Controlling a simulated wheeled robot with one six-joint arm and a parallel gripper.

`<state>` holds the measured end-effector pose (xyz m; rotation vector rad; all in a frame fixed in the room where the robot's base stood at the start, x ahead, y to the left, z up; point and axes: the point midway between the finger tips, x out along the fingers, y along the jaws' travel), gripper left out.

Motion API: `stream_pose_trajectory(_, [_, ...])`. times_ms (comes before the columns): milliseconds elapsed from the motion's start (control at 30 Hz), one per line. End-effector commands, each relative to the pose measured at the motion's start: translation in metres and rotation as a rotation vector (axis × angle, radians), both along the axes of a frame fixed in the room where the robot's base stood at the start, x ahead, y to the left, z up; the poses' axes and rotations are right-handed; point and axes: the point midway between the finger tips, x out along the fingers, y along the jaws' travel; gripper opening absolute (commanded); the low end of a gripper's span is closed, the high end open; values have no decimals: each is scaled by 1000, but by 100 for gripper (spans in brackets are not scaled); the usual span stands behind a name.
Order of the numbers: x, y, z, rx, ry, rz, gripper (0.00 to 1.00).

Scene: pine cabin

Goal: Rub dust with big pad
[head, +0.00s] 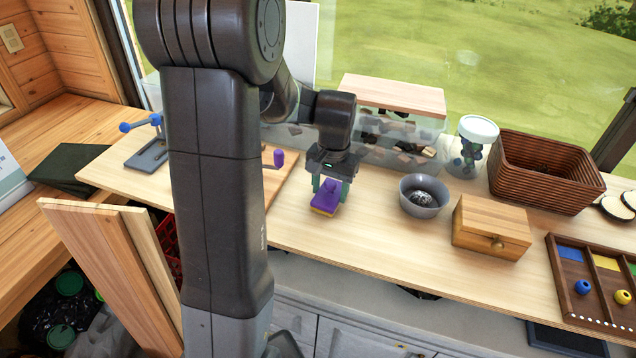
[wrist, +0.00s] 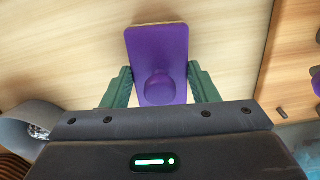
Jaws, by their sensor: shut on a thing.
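The big pad (head: 325,199) is a purple block with a round purple knob on top and a yellow layer beneath. My gripper (head: 332,184) is shut on it from above, over the light wooden counter. In the wrist view the purple pad (wrist: 158,60) sits between the green fingers of my gripper (wrist: 160,88), which close on either side of the knob end. I cannot tell whether the pad touches the counter or hangs just above it. I cannot make out any dust on the counter. My arm hides part of the left counter.
A grey bowl (head: 423,197) and a wooden drawer box (head: 491,227) stand right of the pad. A clear bin (head: 390,150) with a wooden lid, a jar (head: 474,148) and a brown basket (head: 546,172) stand behind. The counter (head: 350,245) in front is clear.

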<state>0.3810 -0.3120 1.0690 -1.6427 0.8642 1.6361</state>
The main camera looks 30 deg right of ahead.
Motion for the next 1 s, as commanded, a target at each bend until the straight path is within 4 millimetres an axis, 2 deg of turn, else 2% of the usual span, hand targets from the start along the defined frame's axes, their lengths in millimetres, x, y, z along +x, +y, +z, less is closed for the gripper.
stream_pose_trajectory(700, [38,32,-1,-1,-1,2,32])
stream_pose_trajectory(1000, [41,35,-2,-1,-1,0,32])
